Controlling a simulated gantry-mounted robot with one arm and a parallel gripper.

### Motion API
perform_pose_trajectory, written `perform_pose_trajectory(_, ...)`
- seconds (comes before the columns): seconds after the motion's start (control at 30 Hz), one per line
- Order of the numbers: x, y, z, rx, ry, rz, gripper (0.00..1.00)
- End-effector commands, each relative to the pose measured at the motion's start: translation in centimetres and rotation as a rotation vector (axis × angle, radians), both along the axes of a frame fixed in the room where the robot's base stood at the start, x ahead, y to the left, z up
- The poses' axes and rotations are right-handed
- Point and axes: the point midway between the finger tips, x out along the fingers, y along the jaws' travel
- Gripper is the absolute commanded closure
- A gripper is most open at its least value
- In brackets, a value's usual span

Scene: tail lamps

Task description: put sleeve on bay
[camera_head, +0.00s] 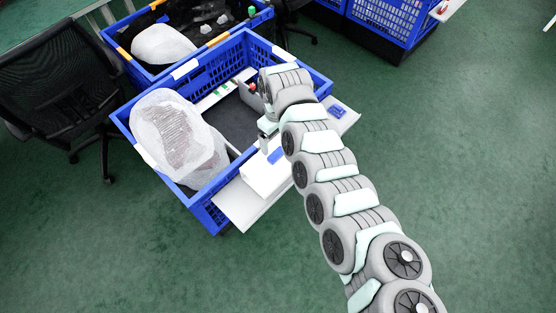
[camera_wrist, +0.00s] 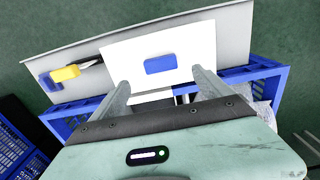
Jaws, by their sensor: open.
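A white block with a blue rectangle on top (camera_head: 262,179) lies on the pale shelf (camera_head: 237,207) along the near side of a blue crate (camera_head: 187,190). My gripper (camera_wrist: 160,77) is open above the block in the wrist view, with its fingers on either side of the blue rectangle. I see no contact. In the head view my wrist covers part of that area. A white translucent wrapped bundle (camera_head: 178,135) stands at the left end of the crate. No label shows which thing is the sleeve or the bay.
A yellow-handled tool (camera_wrist: 66,73) rests by a blue holder (camera_wrist: 50,83) on the shelf, left of the block in the wrist view. A second blue crate (camera_head: 117,43) with another white bundle (camera_head: 163,44) stands behind. A black chair (camera_head: 62,80) is at the left. The green floor at right is mostly clear.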

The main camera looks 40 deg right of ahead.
Motion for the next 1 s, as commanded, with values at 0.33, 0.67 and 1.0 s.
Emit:
perform_pose_trajectory(0.33,0.1,0.1,-4.2,0.0,-0.002,-0.001,0.11)
perform_pose_trajectory(0.67,0.2,0.2,-8.6,0.0,-0.002,0.0,0.11)
perform_pose_trajectory(1.0,0.2,0.1,-8.5,0.0,-0.003,-0.001,0.22)
